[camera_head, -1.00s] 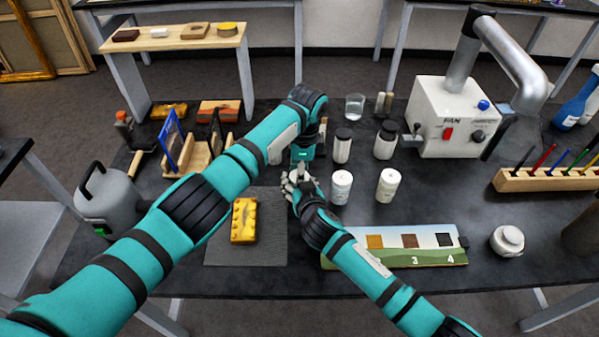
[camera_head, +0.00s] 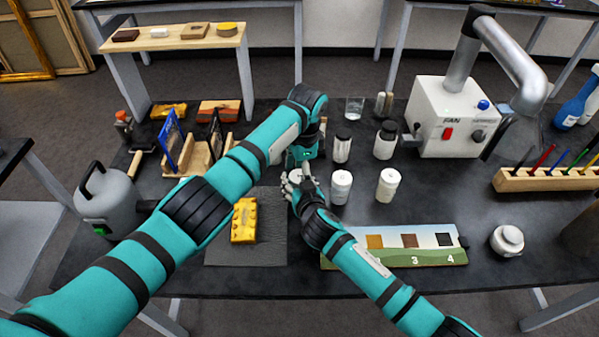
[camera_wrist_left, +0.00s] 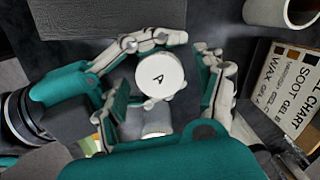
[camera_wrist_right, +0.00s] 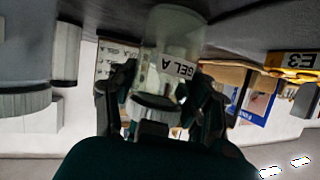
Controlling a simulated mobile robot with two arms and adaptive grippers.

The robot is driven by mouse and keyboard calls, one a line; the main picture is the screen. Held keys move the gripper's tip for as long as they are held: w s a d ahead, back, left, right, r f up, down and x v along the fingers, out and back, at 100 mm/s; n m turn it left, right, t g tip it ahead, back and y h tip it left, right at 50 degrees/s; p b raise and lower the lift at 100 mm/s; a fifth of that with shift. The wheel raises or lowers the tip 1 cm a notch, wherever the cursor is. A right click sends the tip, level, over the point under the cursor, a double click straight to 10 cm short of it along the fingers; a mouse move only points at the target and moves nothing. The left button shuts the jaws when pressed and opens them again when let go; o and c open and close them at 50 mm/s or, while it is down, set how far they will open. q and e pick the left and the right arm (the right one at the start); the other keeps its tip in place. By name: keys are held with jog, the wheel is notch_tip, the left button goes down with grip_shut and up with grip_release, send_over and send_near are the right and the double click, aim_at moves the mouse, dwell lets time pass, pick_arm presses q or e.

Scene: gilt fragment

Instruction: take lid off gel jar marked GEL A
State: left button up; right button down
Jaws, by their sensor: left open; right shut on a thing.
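The gel jar (camera_wrist_right: 172,68) is clear, with a "GEL A" label, and appears upside down in the right wrist view. Its round white lid (camera_wrist_left: 159,75), marked "A", is on it and faces the left wrist camera. My right gripper (camera_wrist_right: 160,98) is shut on the jar, one finger on each side. My left gripper (camera_wrist_left: 192,45) is open, with its fingers spread about the lid. Whether they touch it I cannot tell. In the head view, my left gripper (camera_head: 304,166) comes down from above onto my right gripper (camera_head: 296,186), and the jar is mostly hidden.
Two white-lidded jars (camera_head: 341,187) (camera_head: 388,185) and two dark-lidded bottles (camera_head: 342,146) (camera_head: 385,140) stand close to the right. A yellow carved piece (camera_head: 244,220) lies on a grey mat (camera_head: 265,250). A chart board (camera_head: 400,256) lies in front.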

pick_arm(q)
jog(key=r, duration=0.4)
jog(key=shift+d+r, duration=0.2)
notch_tip(320, 180, up, 3)
jog(key=m, duration=0.3)
jog(key=shift+d+r, duration=0.1)
jog(key=shift+r, duration=0.05)
jog(key=shift+c, duration=0.2)
jog(key=f, duration=0.7)
jog(key=shift+a+f, duration=0.3)
jog(key=shift+f, duration=0.05)
jog(key=shift+c, duration=0.3)
jog(key=c, duration=1.2)
jog(key=n, duration=0.3)
